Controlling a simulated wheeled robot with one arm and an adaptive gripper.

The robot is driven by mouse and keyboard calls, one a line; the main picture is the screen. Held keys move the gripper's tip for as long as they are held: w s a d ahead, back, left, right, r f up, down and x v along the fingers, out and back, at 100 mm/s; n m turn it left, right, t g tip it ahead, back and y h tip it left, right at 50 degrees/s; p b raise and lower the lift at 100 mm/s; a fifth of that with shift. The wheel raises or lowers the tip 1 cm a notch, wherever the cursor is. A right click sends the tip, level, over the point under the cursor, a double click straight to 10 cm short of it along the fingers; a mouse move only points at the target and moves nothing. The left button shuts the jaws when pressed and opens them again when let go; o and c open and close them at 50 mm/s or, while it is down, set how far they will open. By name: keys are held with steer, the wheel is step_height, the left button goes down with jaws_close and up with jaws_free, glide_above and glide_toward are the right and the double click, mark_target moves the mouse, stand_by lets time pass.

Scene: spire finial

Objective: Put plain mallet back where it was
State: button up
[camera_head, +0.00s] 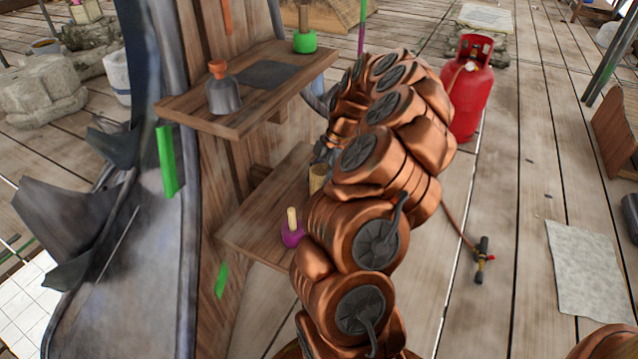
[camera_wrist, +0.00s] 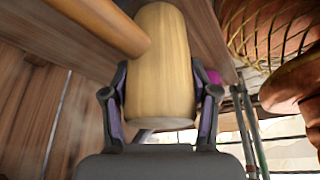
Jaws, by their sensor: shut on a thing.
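The plain mallet (camera_wrist: 163,75) has a pale wooden head, and its handle (camera_wrist: 105,25) runs off to the upper left in the wrist view. My gripper (camera_wrist: 160,105) is shut on the head, with one finger on each side. In the head view a small part of the plain mallet (camera_head: 317,180) shows beside the lower shelf (camera_head: 262,222), mostly hidden by my arm. I cannot tell if it touches the shelf. A mallet with a purple head (camera_head: 292,234) stands upright on that shelf. The upper shelf (camera_head: 190,113) is above it.
The upper shelf holds a grey tool with an orange handle (camera_head: 223,92), a dark flat patch (camera_head: 266,75) and a green-headed mallet (camera_head: 305,42). A red gas bottle (camera_head: 468,90) stands behind my arm, with a hose and torch (camera_head: 483,258) on the plank floor.

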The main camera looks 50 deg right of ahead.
steer(key=shift+f, duration=0.1)
steer(key=o, duration=1.6)
steer(key=shift+c, duration=0.2)
steer(key=p+v, duration=0.3)
steer(key=v, duration=0.9)
